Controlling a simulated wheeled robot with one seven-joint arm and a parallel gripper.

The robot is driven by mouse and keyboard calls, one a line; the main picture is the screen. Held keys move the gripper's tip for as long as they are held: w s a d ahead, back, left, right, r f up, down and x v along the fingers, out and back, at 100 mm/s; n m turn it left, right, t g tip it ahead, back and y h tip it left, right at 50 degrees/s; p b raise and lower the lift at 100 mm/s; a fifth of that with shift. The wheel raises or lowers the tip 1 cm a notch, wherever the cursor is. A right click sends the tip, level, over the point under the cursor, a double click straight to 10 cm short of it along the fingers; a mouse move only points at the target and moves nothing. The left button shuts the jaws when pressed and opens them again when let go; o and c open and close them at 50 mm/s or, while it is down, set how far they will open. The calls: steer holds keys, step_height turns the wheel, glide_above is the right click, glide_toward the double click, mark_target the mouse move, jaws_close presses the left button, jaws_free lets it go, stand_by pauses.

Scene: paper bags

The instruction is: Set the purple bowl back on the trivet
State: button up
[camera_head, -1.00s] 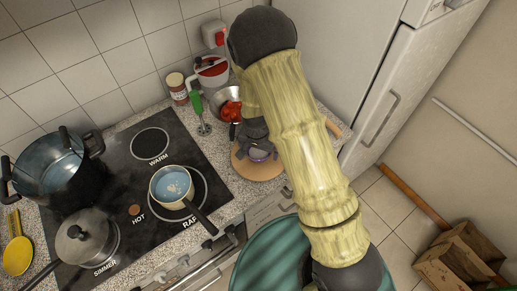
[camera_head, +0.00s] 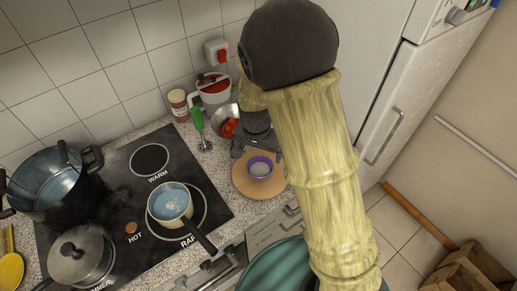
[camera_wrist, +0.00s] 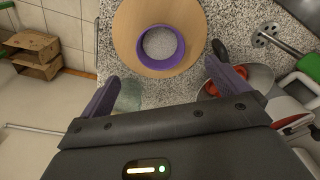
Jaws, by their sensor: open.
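The purple bowl (camera_head: 260,167) sits upright on the round wooden trivet (camera_head: 246,186), on the counter right of the stove. In the wrist view the bowl (camera_wrist: 160,68) is wholly inside the edge of the trivet (camera_wrist: 128,38), and its inside looks pale and speckled. My gripper (camera_head: 258,148) is just behind the bowl in the head view. In the wrist view its two purple fingers (camera_wrist: 161,76) are spread wide with nothing between them, apart from the bowl. My arm hides part of the counter to the right.
The fridge (camera_head: 396,100) stands right of the counter.

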steer(key=shift+r, duration=0.75)
steer(key=shift+s, duration=0.1)
steer(key=s+d+r+n+t, duration=0.1)
steer(key=s+d+r+n, duration=0.3)
steer(key=s+d, duration=0.6)
steer(key=d+r, duration=0.2)
steer(key=d, duration=0.2)
steer(key=shift+s+r, duration=0.35)
steer(key=shift+s, duration=0.05)
stand_by(0.4)
